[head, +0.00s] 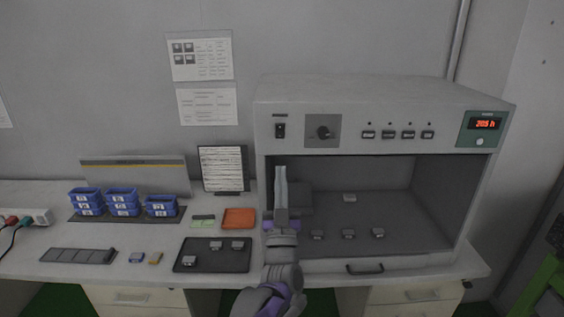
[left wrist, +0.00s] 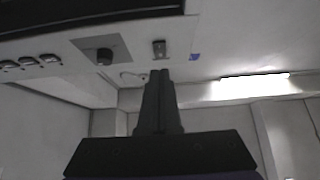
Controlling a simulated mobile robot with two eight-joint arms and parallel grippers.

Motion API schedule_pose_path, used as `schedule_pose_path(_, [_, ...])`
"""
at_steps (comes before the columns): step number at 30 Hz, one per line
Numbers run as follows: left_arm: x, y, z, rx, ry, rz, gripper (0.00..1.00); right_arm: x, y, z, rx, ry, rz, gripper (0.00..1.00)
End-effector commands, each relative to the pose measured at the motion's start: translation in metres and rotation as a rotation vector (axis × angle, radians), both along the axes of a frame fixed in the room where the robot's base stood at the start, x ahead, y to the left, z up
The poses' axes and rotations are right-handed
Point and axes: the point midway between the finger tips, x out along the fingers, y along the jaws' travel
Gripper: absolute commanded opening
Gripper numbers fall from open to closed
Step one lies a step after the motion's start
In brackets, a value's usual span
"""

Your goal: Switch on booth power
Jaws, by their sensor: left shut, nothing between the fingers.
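The grey booth (head: 385,88) stands on the bench, with a dark rocker switch (head: 280,130) at the left end of its front panel. The switch also shows in the left wrist view (left wrist: 159,48), just above my fingertips. I cannot tell whether it is on or off. My left gripper (head: 280,170) is shut and empty, its fingers pointing up, just below the switch in the picture. Its closed fingers also show in the left wrist view (left wrist: 160,75). I see a gap between fingertips and switch in both views. My right gripper is not in view.
Right of the switch are a dark knob (head: 323,132), several buttons (head: 388,134) and a lit red display (head: 485,124). Small parts lie in the booth's open chamber. Blue bins (head: 122,200), an orange tray (head: 238,218) and a dark tray (head: 213,262) are on the left.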

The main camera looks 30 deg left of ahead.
Motion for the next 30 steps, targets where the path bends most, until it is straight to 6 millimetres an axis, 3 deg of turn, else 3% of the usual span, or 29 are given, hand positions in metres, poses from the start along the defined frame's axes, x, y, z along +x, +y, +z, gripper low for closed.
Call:
schedule_pose_path(3, [-0.012, -0.008, -0.020, 0.001, 0.001, -0.002, 0.00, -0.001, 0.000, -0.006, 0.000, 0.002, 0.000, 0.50])
schedule_pose_path(9, [-0.023, -0.015, -0.035, 0.000, -0.001, -0.001, 0.00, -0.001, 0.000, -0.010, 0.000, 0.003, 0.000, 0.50])
schedule_pose_path(30, [-0.023, -0.019, -0.038, -0.003, 0.024, -0.021, 0.00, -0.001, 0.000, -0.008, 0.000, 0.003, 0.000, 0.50])
